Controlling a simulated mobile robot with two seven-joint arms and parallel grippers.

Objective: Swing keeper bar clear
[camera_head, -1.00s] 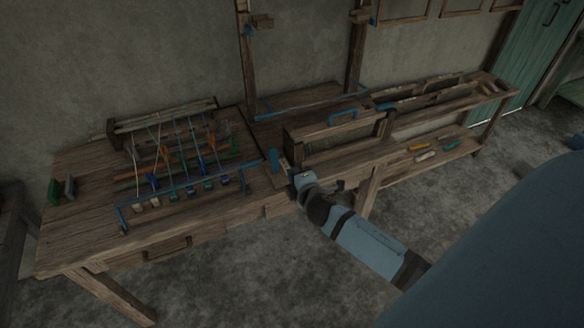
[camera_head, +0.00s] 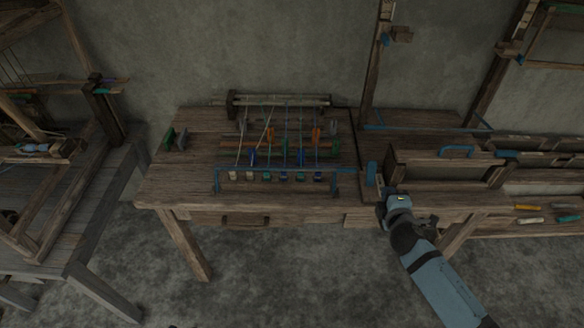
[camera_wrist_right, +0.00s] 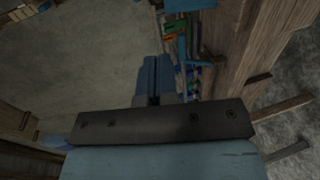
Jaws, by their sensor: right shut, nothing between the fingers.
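A long thin blue bar (camera_head: 285,169), which I take for the keeper bar, runs across the front of the thread frame on the bench. Blue supports stand at both its ends, and several threads with small coloured weights pass by it. My right gripper (camera_head: 371,170) is just right of the bar's right end, apparently apart from it. In the right wrist view its two blue fingers (camera_wrist_right: 153,80) are shut together with nothing between them. The exact gap between fingertips and bar cannot be told. My left gripper is not in view.
A wooden frame with a blue handle (camera_head: 457,151) stands right of my gripper. Another loom (camera_head: 70,200) stands at the far left.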

